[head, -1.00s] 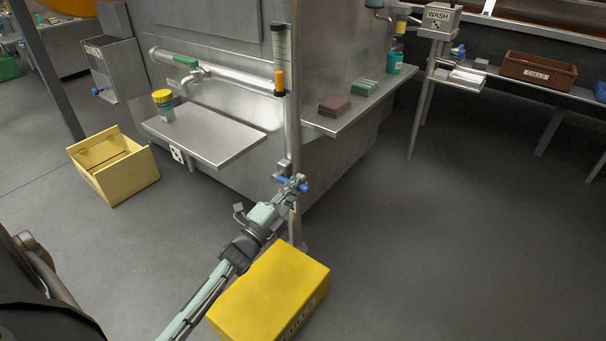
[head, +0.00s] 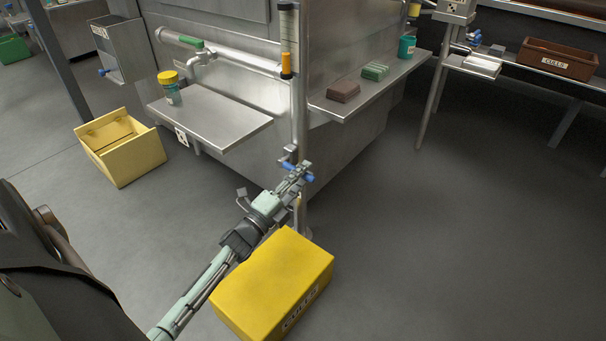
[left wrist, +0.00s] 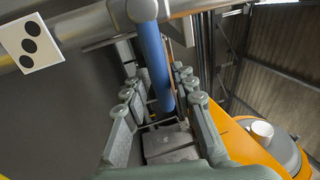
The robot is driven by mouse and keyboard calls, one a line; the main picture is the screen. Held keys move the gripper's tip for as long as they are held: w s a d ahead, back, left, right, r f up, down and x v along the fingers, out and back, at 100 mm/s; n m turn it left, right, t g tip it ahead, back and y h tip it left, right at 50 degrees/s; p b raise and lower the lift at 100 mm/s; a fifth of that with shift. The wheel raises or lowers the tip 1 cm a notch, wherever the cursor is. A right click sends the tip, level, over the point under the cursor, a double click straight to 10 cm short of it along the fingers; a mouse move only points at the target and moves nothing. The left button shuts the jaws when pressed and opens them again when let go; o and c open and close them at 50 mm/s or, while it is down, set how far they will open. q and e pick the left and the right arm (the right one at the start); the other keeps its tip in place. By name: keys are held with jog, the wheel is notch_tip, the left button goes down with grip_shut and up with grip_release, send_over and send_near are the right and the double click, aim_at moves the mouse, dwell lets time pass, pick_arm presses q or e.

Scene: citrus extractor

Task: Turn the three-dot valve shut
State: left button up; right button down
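The valve's blue handle (head: 309,177) is on the upright pipe (head: 299,120) in the head view, low down above the yellow box. In the left wrist view the blue handle (left wrist: 154,62) runs lengthwise between my fingers. A white tag with three black dots (left wrist: 31,44) sits on the pipe at the upper left there. My left gripper (head: 298,173) is at the handle, with its fingers (left wrist: 157,95) apart on either side of it. A firm grip on it does not show. My right gripper is out of view.
A yellow box (head: 275,285) stands on the floor just below my left arm. A metal shelf (head: 215,125) with a yellow-lidded jar (head: 169,88) juts out at the left. An open yellow crate (head: 122,150) is farther left. The floor at right is clear.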

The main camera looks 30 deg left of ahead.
pick_arm(q)
jog(key=shift+o, duration=0.6)
jog(key=d+v, duration=0.1)
jog(key=v, duration=1.1)
jog(key=shift+a, duration=0.45)
jog(key=shift+r, duration=0.15)
